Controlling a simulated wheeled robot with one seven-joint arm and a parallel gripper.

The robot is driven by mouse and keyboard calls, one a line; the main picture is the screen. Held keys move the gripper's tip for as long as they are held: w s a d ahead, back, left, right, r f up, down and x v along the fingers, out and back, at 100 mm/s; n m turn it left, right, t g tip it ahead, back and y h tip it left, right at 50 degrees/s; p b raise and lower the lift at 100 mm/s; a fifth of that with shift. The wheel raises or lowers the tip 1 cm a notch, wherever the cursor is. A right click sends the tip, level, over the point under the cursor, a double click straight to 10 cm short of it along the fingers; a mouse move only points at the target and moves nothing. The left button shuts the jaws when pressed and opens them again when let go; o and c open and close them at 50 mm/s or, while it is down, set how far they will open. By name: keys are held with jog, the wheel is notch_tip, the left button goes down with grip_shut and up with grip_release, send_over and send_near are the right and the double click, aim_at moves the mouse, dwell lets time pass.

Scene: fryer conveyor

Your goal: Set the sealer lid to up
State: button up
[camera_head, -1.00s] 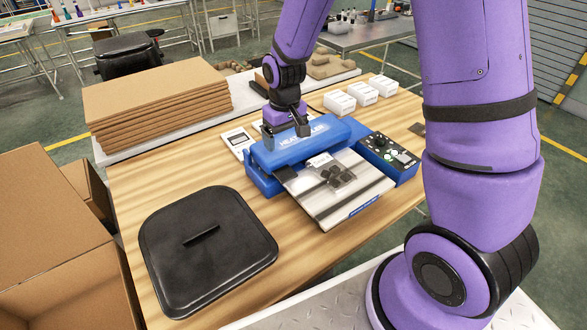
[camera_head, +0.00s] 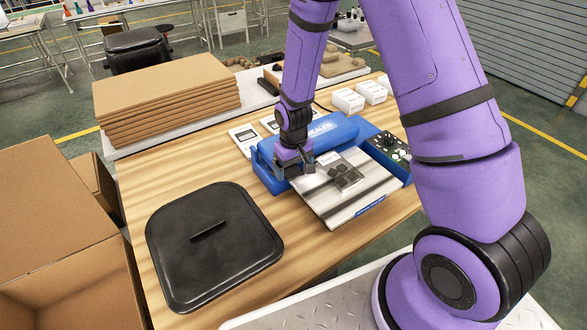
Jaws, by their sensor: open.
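The blue heat sealer (camera_head: 268,181) stands on the wooden table, with a grey plate (camera_head: 337,207) at its front. Its blue lid (camera_head: 335,131), with white lettering, runs along the back of the plate. I cannot tell the lid's exact angle. My gripper (camera_head: 294,170) points down at the left end of the sealer, in front of the lid, with its fingers apart and nothing seen between them. It hides the lid's left part. Whether a finger touches the lid is unclear. A clear packet with dark pieces (camera_head: 343,177) lies on the plate.
A black lid-like cover with a handle (camera_head: 215,255) lies at the front left of the table. A control box (camera_head: 389,147) adjoins the sealer's right. White boxes (camera_head: 348,100) stand behind. Stacked cardboard (camera_head: 165,95) and an open carton (camera_head: 55,230) are at left.

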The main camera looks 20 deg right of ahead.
jog(key=shift+f, duration=0.4)
jog(key=c, duration=1.3)
jog(key=shift+w+r+g, duration=0.15)
jog(key=shift+r+g, duration=0.35)
jog(key=shift+r, duration=0.2)
jog(key=w+r+g, duration=0.1)
jog(key=r+g, duration=0.1)
jog(key=w+r+g+h, duration=0.1)
jog(key=w+r+g, duration=0.1)
jog(key=r+g, duration=0.1)
jog(key=w+a+r+g, duration=0.1)
jog(key=w+r+g, duration=0.1)
jog(key=r, duration=0.1)
jog(key=shift+w+a+r+h, duration=0.1)
jog(key=shift+w+r+h, duration=0.1)
jog(key=shift+h, duration=0.1)
jog(key=shift+w+a+r+g, duration=0.1)
jog(key=shift+w+r+g, duration=0.35)
jog(key=shift+w+g, duration=0.15)
jog(key=shift+v, duration=0.85)
jog(key=shift+w+f, duration=0.1)
jog(key=shift+f, duration=0.05)
